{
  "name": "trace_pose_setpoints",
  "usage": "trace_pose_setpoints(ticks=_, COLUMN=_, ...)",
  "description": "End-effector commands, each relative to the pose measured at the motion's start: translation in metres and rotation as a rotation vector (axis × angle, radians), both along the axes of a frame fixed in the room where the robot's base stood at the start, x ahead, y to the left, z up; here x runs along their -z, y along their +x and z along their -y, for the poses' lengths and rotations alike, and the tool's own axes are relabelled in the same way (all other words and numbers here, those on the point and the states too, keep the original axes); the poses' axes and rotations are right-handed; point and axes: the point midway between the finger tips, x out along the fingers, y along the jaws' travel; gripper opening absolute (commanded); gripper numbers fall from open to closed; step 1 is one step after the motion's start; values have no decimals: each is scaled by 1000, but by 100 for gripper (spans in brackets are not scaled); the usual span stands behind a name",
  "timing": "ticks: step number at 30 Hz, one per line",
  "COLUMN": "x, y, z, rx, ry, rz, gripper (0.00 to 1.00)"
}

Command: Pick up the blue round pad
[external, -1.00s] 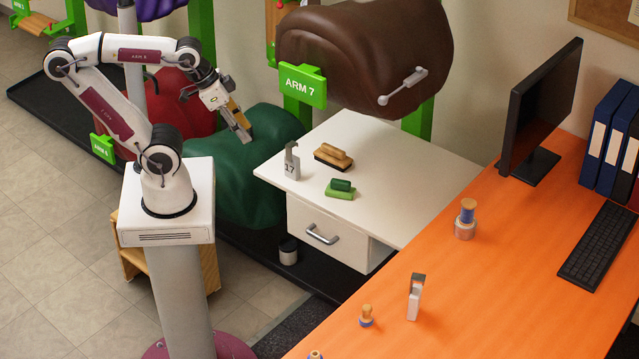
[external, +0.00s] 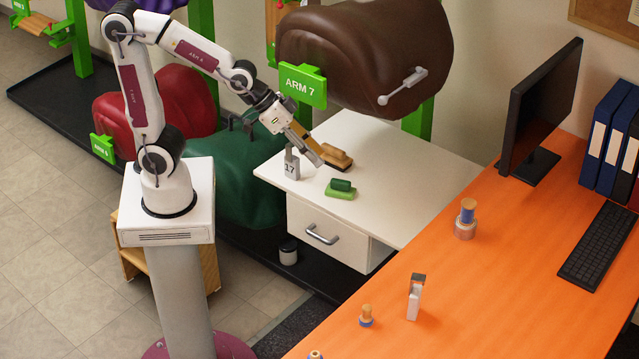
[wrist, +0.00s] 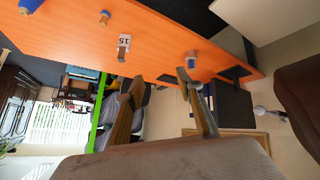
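A second blue piece with a wooden top (external: 467,211) sits on a pale round base farther back, also in the wrist view (wrist: 192,61). A third knob (external: 315,355) is cut off at the bottom edge. My gripper (external: 321,163) is over the white cabinet, beside the wooden brush, well away from these. Its fingers (wrist: 160,76) are apart with nothing between them.
The white cabinet (external: 405,180) holds a wooden brush (external: 333,157), a green block (external: 341,189) and a "17" stand (external: 292,165). A tag stand (external: 415,297), monitor (external: 540,110) and keyboard (external: 597,246) are on the desk. A brown saddle form (external: 365,55) overhangs behind.

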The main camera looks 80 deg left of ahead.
Motion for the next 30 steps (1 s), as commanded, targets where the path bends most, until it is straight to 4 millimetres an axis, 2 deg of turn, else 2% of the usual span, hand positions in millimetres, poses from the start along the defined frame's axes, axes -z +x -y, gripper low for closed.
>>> trace_pose_setpoints(ticks=6, x=15, y=36, z=35, rx=5, ry=-40, rz=42, gripper=37)
trace_pose_setpoints(ticks=15, x=39, y=78, z=80, rx=-5, ry=-86, rz=108, gripper=37)
trace_pose_setpoints(ticks=30, x=95, y=124, z=149, rx=-37, ry=-126, rz=224, gripper=37)
